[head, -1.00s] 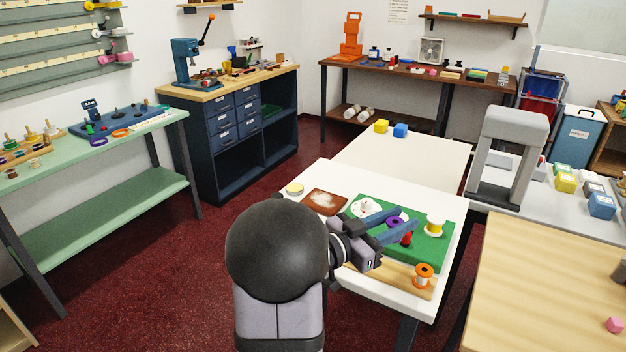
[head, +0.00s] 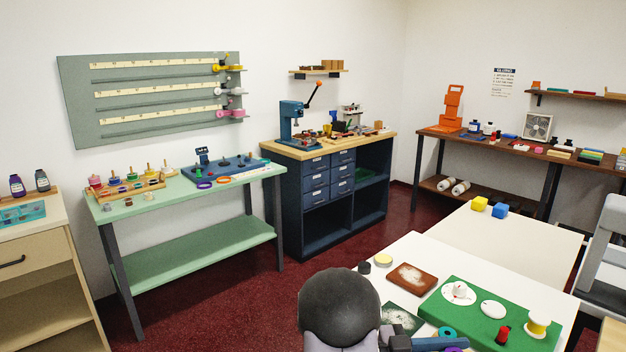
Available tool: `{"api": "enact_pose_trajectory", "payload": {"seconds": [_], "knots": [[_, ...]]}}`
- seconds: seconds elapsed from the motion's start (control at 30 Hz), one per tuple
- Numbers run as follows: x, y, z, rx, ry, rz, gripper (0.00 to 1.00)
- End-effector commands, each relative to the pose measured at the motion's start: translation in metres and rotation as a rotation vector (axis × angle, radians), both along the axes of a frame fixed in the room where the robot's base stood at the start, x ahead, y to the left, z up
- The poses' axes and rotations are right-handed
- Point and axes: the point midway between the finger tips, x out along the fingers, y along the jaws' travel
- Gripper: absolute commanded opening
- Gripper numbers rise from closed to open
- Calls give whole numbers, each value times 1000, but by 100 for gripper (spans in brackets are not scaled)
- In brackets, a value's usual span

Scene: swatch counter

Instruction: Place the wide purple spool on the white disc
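The white disc (head: 494,309) lies flat and bare on the green mat (head: 460,315). My gripper (head: 452,342) is at the bottom edge of the head view, nearer than the disc and to its left, and partly cut off. Its blue fingers show only in part, so open or shut is unclear. A small patch of purple, perhaps the wide purple spool (head: 454,349), shows beside the fingers; most of it is hidden or out of frame. A teal ring shape (head: 446,332) shows just behind the fingers.
Also on the mat are a second white disc with a white knob-like piece (head: 459,291), a red piece (head: 502,335) and a yellow spool (head: 537,324). A brown tray (head: 412,280) and a dark green square (head: 403,313) lie left of the mat on the white table.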

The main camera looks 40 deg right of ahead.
Motion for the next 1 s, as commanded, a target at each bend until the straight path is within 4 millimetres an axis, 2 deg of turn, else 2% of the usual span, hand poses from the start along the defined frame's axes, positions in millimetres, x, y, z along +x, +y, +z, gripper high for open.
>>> {"api": "enact_pose_trajectory", "payload": {"seconds": [0.03,0.2,0.37,0.5,0.67,0.8,1.0], "knots": [[21,8,-9,3,5,44,6],[82,39,-37,3,4,183,6],[133,75,-60,2,5,330,6],[173,112,-78,1,4,469,6],[213,159,-97,1,3,640,6],[241,205,-112,0,4,795,6],[267,274,-131,0,3,1014,6]]}}
